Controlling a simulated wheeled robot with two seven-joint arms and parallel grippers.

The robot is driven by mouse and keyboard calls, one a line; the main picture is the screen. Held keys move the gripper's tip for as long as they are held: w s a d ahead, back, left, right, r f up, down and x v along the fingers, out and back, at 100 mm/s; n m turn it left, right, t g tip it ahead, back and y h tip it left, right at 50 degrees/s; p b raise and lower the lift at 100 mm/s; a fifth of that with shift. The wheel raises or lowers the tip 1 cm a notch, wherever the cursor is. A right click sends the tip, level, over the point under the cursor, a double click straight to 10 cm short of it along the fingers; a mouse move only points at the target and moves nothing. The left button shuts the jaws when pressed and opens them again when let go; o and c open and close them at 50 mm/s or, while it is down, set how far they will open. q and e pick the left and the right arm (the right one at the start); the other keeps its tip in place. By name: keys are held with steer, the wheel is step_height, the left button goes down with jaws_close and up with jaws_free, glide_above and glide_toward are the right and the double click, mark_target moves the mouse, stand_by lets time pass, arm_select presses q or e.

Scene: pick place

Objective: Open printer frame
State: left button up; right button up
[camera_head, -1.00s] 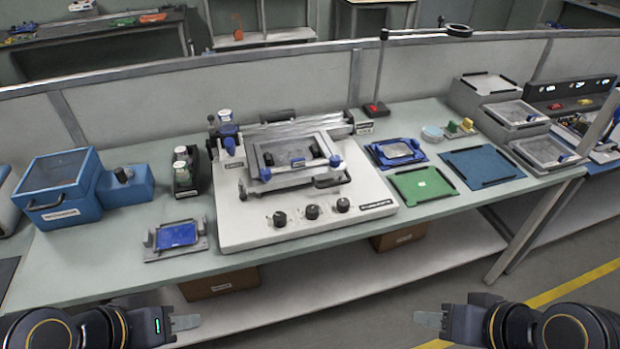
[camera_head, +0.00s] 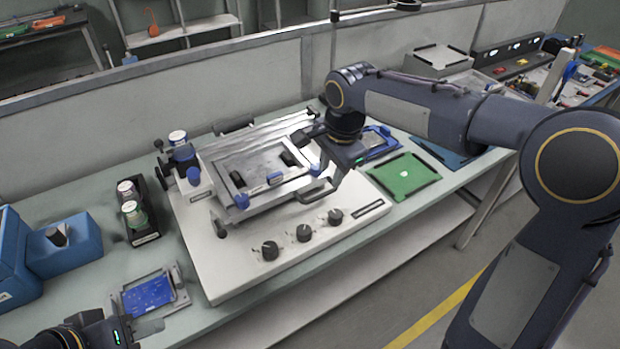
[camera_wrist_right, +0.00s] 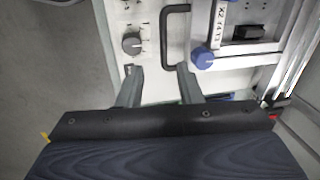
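The printer is a white base (camera_head: 230,275) with knobs along its front and a grey metal frame (camera_head: 215,172) lying over its top. A dark handle (camera_head: 318,192) sits at the frame's front right; it also shows in the right wrist view (camera_wrist_right: 165,38). My right gripper (camera_head: 333,172) is above the handle, close to it. In the right wrist view its two fingers (camera_wrist_right: 158,70) are apart and empty, with the handle's end between and just beyond the tips; contact cannot be told. My left gripper (camera_head: 148,328) is at the bottom left, away from the printer; its finger gap is hidden.
A blue board in a grey holder (camera_head: 150,293) lies left of the printer. A black rack with bottles (camera_head: 138,210) stands behind it, and a blue box (camera_head: 65,250) further left. A green board (camera_head: 403,176) lies to the right. A partition wall stands behind the table.

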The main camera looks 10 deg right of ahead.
mark_target(323, 194)
steer(key=f, duration=0.2)
steer(key=w+f, duration=0.1)
steer(key=f, duration=0.2)
steer(key=w+a+f, duration=0.1)
steer(key=f, duration=0.2)
steer(key=shift+c, duration=0.3)
jaws_close()
